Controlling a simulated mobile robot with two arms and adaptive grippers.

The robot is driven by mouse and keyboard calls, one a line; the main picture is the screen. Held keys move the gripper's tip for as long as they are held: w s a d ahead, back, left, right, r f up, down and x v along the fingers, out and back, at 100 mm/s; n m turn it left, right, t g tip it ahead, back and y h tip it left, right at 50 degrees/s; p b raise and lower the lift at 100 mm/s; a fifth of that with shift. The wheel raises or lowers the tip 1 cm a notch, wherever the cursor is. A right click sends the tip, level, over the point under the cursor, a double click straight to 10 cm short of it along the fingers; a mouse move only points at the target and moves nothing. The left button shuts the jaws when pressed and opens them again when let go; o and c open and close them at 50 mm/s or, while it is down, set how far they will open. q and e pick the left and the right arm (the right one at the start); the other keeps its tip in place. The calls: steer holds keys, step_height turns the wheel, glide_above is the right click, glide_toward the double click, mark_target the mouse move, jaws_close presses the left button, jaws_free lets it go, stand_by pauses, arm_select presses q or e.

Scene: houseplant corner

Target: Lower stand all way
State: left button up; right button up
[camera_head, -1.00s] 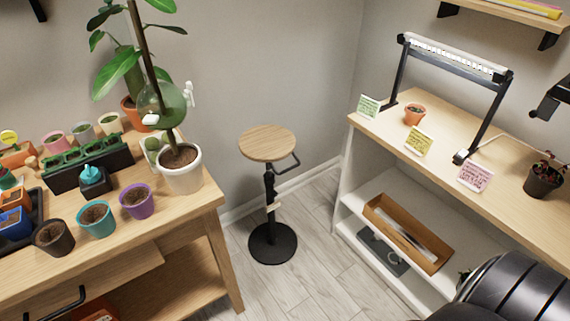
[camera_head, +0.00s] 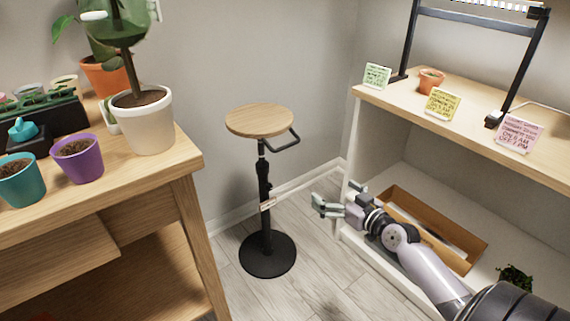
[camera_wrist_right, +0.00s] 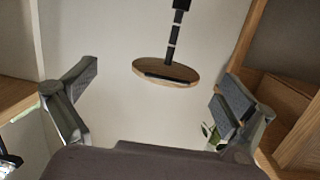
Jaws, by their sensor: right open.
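The stand is a round wooden top (camera_head: 260,121) on a dark column (camera_head: 265,185) with a round black base (camera_head: 267,255) on the floor. A dark bar handle (camera_head: 285,141) sticks out to the right under the top. The stand is upright. My right gripper (camera_head: 337,195) is open and empty, to the right of the column and below top height, apart from the stand. In the right wrist view the wooden top (camera_wrist_right: 165,73) appears inverted between my open fingers (camera_wrist_right: 160,95), beyond them.
A wooden table (camera_head: 95,205) with pots stands on the left. On the right is a shelf unit (camera_head: 470,135) with cards, a small pot and a lamp frame. A wooden box (camera_head: 440,227) lies on its lower shelf, near my right arm. Floor around the base is clear.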

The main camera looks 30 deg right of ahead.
step_height(320, 180, up, 6)
steer(key=a+n+t+y+b, duration=0.1)
steer(key=a+t+b, duration=0.1)
steer(key=p, duration=0.1)
glide_toward(289, 146)
steer(key=w, duration=0.9)
steer(key=shift+a+b, duration=0.25)
steer(key=shift+b, duration=0.15)
arm_select(q)
step_height(289, 146, up, 8)
steer(key=t, duration=0.3)
steer(key=shift+d+h, duration=0.25)
steer(key=shift+h, duration=0.15)
arm_select(e)
steer(key=shift+w+a, duration=0.1)
steer(key=shift+w, duration=0.7)
steer(key=shift+c, duration=0.5)
